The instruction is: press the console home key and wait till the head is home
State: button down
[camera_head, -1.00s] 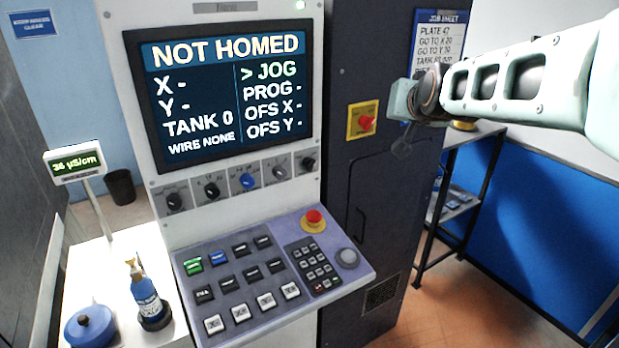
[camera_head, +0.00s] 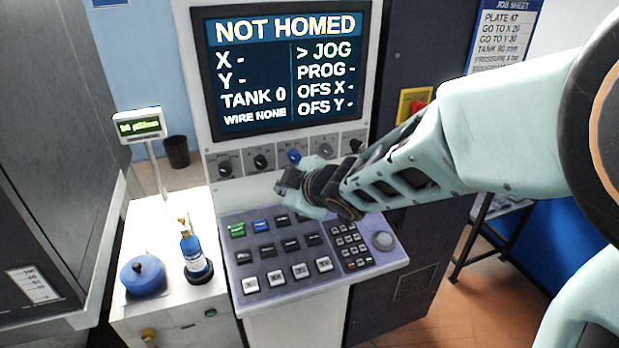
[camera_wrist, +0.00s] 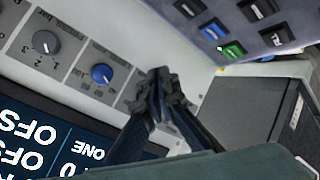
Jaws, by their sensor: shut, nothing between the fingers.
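The console screen (camera_head: 290,68) reads NOT HOMED, with X and Y blank and JOG marked. The sloped key panel (camera_head: 225,262) below carries a green key (camera_head: 237,230), a blue key (camera_head: 260,225), and black and white keys; I cannot read which is the home key. My gripper (camera_head: 282,186) is shut and empty, over the upper edge of the key panel, in front of the knob row. In the wrist view its closed fingertips (camera_wrist: 160,74) are apart from the green key (camera_wrist: 232,50) and blue key (camera_wrist: 213,30).
A blue bottle (camera_head: 194,252) and a blue lidded pot (camera_head: 143,274) stand on the white side cabinet (camera_head: 180,318) at left, by a small meter (camera_head: 138,126). A row of knobs (camera_head: 294,156) sits under the screen. A dark cabinet (camera_head: 425,232) stands at right.

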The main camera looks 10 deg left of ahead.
aim_at(282, 220)
jog(key=f+b, duration=0.2)
jog(key=f, duration=0.1)
jog(key=w+f+b, duration=0.1)
jog(key=f+b, duration=0.1)
jog(key=b, duration=0.1)
jog(key=f+b, duration=0.2)
jog(key=f, duration=0.1)
jog(key=shift+w+a+f, duration=0.3)
jog(key=shift+a, duration=0.1)
dwell(1.3)
jog(key=shift+w+f+b, duration=0.1)
jog(key=shift+f+b, duration=0.3)
jog(key=shift+b, duration=0.2)
